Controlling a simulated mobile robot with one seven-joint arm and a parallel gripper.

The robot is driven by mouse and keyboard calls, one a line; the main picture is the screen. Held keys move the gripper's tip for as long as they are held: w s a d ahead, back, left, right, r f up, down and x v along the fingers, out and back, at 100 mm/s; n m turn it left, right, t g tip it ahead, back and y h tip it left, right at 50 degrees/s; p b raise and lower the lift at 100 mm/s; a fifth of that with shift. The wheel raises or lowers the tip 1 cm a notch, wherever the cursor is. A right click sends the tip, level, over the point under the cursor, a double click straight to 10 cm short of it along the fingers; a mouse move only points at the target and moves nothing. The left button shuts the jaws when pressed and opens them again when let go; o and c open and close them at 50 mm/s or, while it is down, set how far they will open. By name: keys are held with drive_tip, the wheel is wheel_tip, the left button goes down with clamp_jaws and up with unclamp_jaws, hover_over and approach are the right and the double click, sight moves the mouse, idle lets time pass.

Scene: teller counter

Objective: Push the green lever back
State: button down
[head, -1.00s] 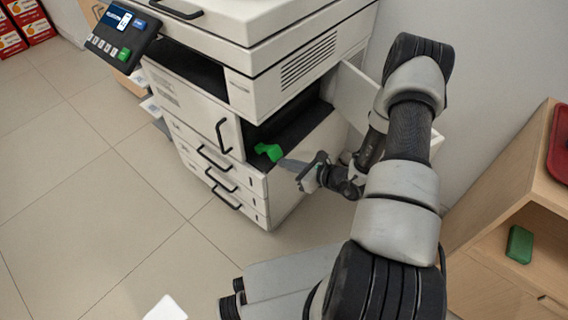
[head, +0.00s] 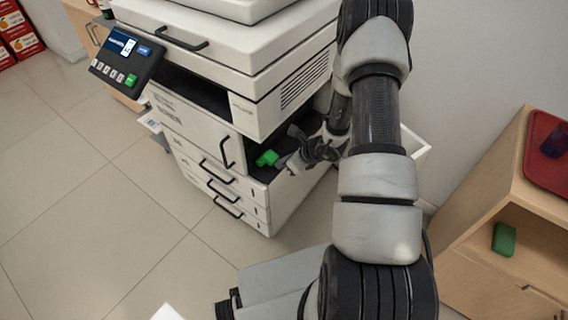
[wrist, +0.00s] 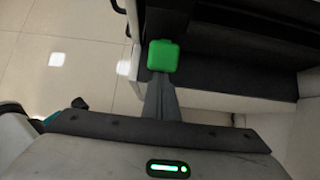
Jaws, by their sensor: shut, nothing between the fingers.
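The green lever (head: 266,158) is in the open side bay of the white copier (head: 290,197), near its front edge. In the wrist view the lever's green block-like end (wrist: 163,56) is straight ahead of my fingers. My gripper (head: 283,163) is shut and empty, reaching into the bay from the right side. In the wrist view its narrow closed fingers (wrist: 160,92) end right at the lever's near face and look to touch it. The lever's base is hidden.
An open white side panel (head: 412,150) stands right of the bay, close to my arm. The copier's control panel (head: 125,58) juts out at upper left. A wooden cabinet (head: 480,225) with a green box (head: 504,239) stands at right. The floor at left is clear.

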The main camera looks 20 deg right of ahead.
drive_tip(key=shift+w+a+r+g+h, duration=0.3)
drive_tip(key=shift+w+r+g+h, duration=0.15)
drive_tip(key=shift+r, duration=0.35)
drive_tip(key=shift+r+p, duration=0.6)
drive_tip(key=shift+r, duration=0.1)
